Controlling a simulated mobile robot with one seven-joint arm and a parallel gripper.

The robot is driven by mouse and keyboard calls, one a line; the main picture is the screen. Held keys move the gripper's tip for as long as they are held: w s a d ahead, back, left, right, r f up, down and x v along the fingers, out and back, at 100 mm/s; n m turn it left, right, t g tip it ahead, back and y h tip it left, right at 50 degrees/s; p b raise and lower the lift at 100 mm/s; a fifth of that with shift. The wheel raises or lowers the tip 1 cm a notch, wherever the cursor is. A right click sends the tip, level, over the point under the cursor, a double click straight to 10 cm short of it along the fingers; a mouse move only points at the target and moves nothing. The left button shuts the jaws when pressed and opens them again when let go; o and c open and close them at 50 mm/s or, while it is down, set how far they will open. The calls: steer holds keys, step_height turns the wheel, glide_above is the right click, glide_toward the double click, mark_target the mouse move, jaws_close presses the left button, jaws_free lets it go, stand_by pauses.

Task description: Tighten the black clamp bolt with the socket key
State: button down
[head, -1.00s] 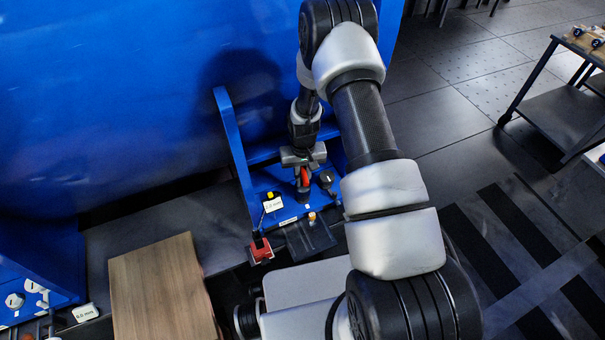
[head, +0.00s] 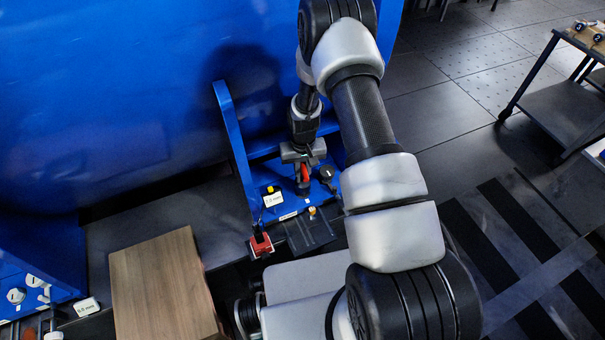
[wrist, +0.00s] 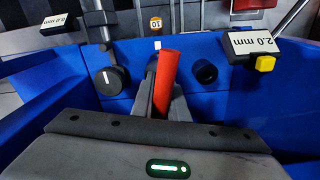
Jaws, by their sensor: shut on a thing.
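My gripper (head: 304,168) is low over the blue fixture (head: 284,190), shut on a red-handled tool, which I take to be the socket key (head: 306,174). In the wrist view the red handle (wrist: 166,82) stands between the grey fingers (wrist: 163,100), tilted slightly. Its working end is hidden. A short black round part (wrist: 205,72), possibly the clamp bolt, sits on the blue face just right of the handle, apart from it. I cannot tell whether the key is seated on any bolt.
A "2.0 mm" label (wrist: 252,46) and a yellow piece (wrist: 265,63) are at right. A red block (head: 261,244) is at the fixture's front corner. A wooden board (head: 160,285) lies at left.

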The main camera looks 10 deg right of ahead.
steer(key=shift+f, duration=1.4)
stand_by(0.4)
